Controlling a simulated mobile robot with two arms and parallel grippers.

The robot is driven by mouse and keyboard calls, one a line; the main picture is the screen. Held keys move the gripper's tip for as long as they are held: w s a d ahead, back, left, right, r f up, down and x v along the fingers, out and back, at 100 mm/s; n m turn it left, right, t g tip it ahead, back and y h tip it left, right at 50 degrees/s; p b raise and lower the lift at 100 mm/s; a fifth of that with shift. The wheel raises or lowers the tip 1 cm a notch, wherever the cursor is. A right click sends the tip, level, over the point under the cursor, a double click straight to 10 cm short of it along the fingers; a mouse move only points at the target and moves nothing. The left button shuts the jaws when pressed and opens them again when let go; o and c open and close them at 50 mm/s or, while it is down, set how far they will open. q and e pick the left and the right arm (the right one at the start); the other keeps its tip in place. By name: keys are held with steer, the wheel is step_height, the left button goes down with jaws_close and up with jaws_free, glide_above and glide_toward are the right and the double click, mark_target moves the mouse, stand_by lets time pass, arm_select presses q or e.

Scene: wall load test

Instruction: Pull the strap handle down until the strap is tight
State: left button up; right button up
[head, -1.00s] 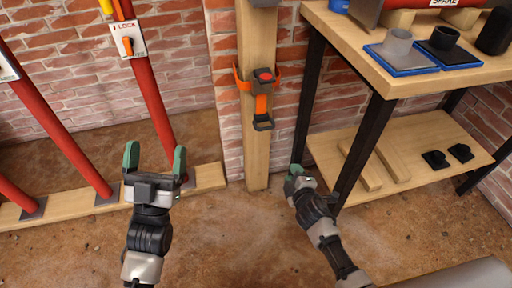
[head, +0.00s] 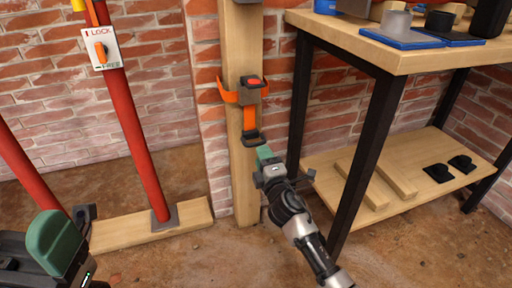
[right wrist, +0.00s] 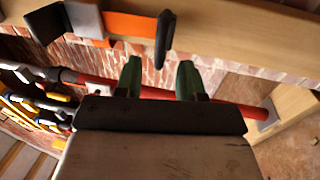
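An orange strap (head: 249,117) hangs from a dark buckle with a red button (head: 252,82) on a wooden post. A black strap handle (head: 251,138) is at its lower end. My right gripper (head: 267,155) is just below and right of the handle. In the right wrist view its green fingers (right wrist: 159,78) stand apart with nothing between them. The handle (right wrist: 166,38) shows just beyond the fingertips there, apart from them. My left gripper (head: 60,245) is at the lower left; one green finger shows clearly and its opening cannot be judged.
A wooden workbench with black legs (head: 368,150) stands close on the right, with blocks on its lower shelf (head: 440,185). Red props (head: 130,130) stand on a wooden sill (head: 130,226) at left. Brick wall is behind the post.

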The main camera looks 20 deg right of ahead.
mark_target(257, 144)
steer(key=w, duration=0.2)
steer(key=w+b, duration=0.1)
steer(key=w, duration=0.1)
steer(key=w+r, duration=0.1)
steer(key=shift+w+a, duration=0.1)
steer(key=shift+w, duration=0.3)
jaws_close()
steer(key=shift+f, duration=0.1)
